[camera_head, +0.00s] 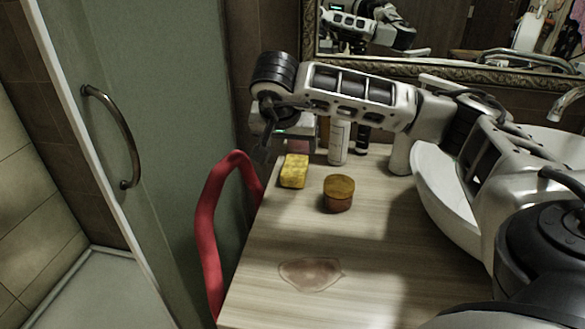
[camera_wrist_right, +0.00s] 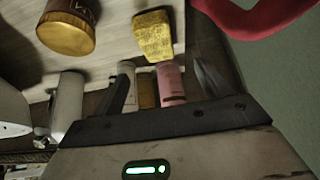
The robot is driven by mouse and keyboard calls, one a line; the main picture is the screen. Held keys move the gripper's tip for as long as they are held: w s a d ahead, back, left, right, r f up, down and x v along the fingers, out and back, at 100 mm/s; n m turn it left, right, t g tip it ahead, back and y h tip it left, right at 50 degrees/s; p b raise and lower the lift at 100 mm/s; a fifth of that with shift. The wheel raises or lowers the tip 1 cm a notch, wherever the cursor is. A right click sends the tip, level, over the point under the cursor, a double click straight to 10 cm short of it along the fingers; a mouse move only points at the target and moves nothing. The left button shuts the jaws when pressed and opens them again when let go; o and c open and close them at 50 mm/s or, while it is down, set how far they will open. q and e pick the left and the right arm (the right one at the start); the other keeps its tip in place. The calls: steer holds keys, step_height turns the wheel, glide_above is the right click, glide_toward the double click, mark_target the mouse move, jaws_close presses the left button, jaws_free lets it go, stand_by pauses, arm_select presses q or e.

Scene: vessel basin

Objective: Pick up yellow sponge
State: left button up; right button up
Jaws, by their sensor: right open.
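The yellow sponge (camera_head: 294,171) stands near the back left edge of the wooden countertop. It also shows in the right wrist view (camera_wrist_right: 153,36), just beyond the fingertips and roughly in line with the gap between them. My right gripper (camera_head: 279,145) reaches in from the right, just behind and above the sponge, apart from it. In the right wrist view its fingers (camera_wrist_right: 165,80) are spread with no object held between them. My left gripper is not in view.
A round yellow-lidded jar (camera_head: 339,193) stands right of the sponge. A white bottle (camera_head: 338,143) and a pink bottle (camera_wrist_right: 171,82) stand behind. A red curved object (camera_head: 207,210) borders the counter's left side. A white basin (camera_head: 440,190) is at right. A wet patch (camera_head: 311,273) marks the front.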

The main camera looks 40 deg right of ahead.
mark_target(295, 164)
steer(key=x, duration=0.5)
steer(key=shift+s+p+x, duration=0.15)
steer(key=shift+s+x, duration=0.05)
steer(key=shift+x, duration=1.15)
steer(key=shift+s+p+x, duration=0.15)
steer(key=shift+s+x, duration=0.05)
steer(key=shift+x, duration=1.1)
steer(key=shift+f, duration=0.2)
steer(key=c, duration=1)
